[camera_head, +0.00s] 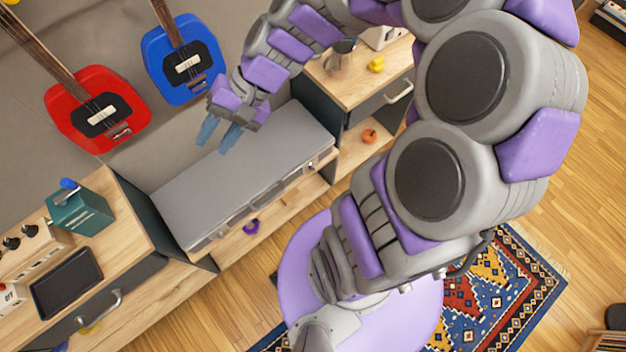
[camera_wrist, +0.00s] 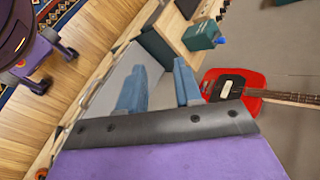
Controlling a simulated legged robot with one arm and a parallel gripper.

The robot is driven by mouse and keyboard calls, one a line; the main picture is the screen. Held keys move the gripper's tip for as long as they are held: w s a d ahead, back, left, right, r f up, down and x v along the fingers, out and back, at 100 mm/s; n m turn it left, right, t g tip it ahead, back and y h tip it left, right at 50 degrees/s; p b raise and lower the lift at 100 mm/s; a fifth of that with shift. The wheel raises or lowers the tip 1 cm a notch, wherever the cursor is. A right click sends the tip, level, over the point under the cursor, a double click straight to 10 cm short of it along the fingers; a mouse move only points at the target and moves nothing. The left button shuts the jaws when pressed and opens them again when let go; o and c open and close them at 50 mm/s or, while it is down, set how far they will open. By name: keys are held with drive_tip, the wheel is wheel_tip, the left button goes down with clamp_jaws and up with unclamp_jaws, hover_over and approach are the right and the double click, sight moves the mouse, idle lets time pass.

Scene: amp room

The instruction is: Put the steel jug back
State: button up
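A steel jug (camera_head: 341,56) appears to stand on the wooden top of the right-hand cabinet (camera_head: 357,85) in the head view, partly behind my arm. My gripper (camera_head: 214,141) is left of it, above the grey lower bench section (camera_head: 255,165). Its two blue fingers are apart with nothing between them. In the wrist view, my gripper (camera_wrist: 159,83) also shows open and empty, with the bench beyond it. The jug does not show in the wrist view.
A red guitar (camera_head: 97,112) and a blue guitar (camera_head: 184,64) hang on the wall behind the bench. A teal box (camera_head: 80,213) and a black tray (camera_head: 66,284) sit on the left cabinet. A yellow object (camera_head: 376,65) lies near the jug. The grey bench is clear.

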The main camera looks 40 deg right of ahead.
drive_tip(key=s+d+n+g+h, duration=0.1)
drive_tip(key=s+d+h, duration=0.3)
drive_tip(key=s, duration=0.5)
drive_tip(key=s+d+n+g+h, duration=0.1)
drive_tip(key=s+d+n+h, duration=0.3)
drive_tip(key=s, duration=0.5)
drive_tip(key=shift+d+n+h, duration=0.3)
drive_tip(key=shift+d+h, duration=0.1)
drive_tip(key=shift+h, duration=0.3)
drive_tip(key=shift+d+f, duration=0.1)
